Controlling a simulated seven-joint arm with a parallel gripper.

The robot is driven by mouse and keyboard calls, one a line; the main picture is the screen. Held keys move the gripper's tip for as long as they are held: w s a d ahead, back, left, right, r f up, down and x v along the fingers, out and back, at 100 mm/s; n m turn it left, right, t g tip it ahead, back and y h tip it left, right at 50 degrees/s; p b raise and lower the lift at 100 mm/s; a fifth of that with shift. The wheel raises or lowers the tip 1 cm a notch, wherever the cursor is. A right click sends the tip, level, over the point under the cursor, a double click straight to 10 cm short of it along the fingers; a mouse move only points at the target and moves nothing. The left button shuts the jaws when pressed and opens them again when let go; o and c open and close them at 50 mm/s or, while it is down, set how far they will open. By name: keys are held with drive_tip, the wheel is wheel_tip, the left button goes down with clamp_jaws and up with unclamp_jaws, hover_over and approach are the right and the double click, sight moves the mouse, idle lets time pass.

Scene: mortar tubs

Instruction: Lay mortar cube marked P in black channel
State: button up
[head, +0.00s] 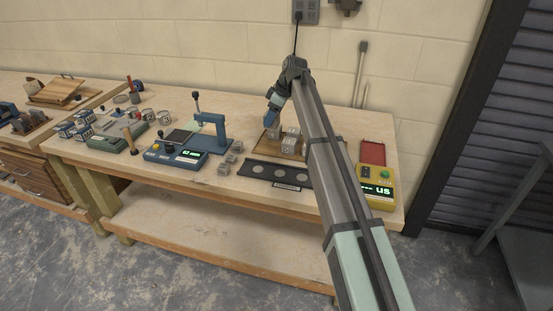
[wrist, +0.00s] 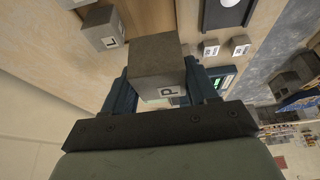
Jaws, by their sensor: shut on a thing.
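My gripper (wrist: 163,85) is shut on a grey mortar cube marked P (wrist: 158,58), with a dark finger on each side; the letter faces the wrist camera. In the head view my gripper (head: 270,122) is over the left part of a wooden board, and the cube below it is small there. The black channel (head: 248,170) lies in front of the board on the bench, with several pale round spots along it. Part of the channel also shows at the top of the wrist view (wrist: 212,12), apart from the held cube.
Other grey cubes (head: 289,148) stand on the board; one marked L (wrist: 103,28) shows in the wrist view. Loose cubes (head: 224,168) lie left of the channel. A blue device (head: 180,157) stands left, a yellow device (head: 378,190) and red tray (head: 372,152) right.

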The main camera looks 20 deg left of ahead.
drive_tip(key=s+d, duration=0.6)
drive_tip(key=s, duration=0.6)
drive_tip(key=shift+s+d+f, duration=0.15)
drive_tip(key=shift+f, duration=2.55)
drive_tip(key=shift+s+d+f, duration=0.1)
drive_tip(key=shift+s+f, duration=0.05)
drive_tip(key=shift+f, duration=2.5)
drive_tip(key=shift+f, duration=0.15)
drive_tip(key=o, duration=1.2)
drive_tip(key=shift+o, duration=0.2)
drive_tip(key=v, duration=1.2)
drive_tip(key=shift+w, duration=0.1)
